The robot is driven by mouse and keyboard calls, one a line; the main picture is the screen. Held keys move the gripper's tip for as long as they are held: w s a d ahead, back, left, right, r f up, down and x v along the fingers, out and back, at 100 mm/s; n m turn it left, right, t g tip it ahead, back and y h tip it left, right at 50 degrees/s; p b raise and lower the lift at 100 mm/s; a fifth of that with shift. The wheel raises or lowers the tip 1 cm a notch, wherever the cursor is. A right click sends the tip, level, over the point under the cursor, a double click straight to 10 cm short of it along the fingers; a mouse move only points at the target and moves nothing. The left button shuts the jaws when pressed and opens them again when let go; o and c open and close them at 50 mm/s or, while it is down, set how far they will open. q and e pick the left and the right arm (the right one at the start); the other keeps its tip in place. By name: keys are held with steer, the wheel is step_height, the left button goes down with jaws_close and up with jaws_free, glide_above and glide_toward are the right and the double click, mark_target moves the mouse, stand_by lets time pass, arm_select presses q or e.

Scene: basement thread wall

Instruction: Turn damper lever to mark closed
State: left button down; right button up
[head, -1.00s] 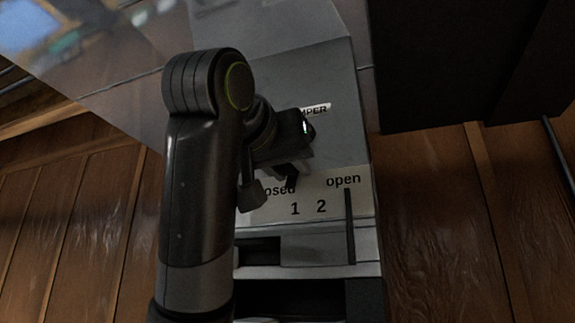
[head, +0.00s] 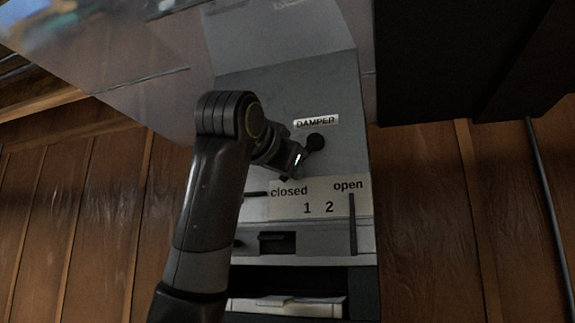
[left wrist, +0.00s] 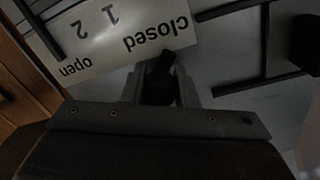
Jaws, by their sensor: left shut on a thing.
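The damper lever has a round black hub (head: 315,142) under the DAMPER label (head: 316,121) on a grey metal panel. Its arm runs down and left into my left gripper (head: 295,163). Below is a pale scale plate (head: 340,206) marked closed, 1, 2 and open. In the left wrist view the gripper (left wrist: 163,88) is shut on the black lever (left wrist: 160,85), whose tip points at the word closed (left wrist: 155,34) on the plate (left wrist: 100,38). The jaws hide part of the lever. My right gripper is not in view.
A dark box (head: 460,60) stands at the upper right. Dark bars (head: 352,225) and a slot (head: 277,242) lie on the panel near and below the scale. Wood panelling (head: 440,230) flanks the panel, with a thin dark pipe (head: 550,190) at right.

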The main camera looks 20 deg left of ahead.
arm_select(q)
steer(key=shift+a+r, duration=0.1)
steer(key=shift+r, duration=0.05)
steer(key=shift+m, duration=0.3)
steer(key=c, duration=1.1)
jaws_free()
steer(key=shift+c, duration=0.2)
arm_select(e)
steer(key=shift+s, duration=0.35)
arm_select(q)
steer(key=shift+s, duration=0.1)
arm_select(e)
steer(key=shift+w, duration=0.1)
arm_select(q)
steer(key=shift+s, duration=0.2)
steer(key=s+a+b, duration=0.1)
steer(key=s+b, duration=0.7)
steer(key=s, duration=0.9)
steer(key=shift+a+r, duration=0.2)
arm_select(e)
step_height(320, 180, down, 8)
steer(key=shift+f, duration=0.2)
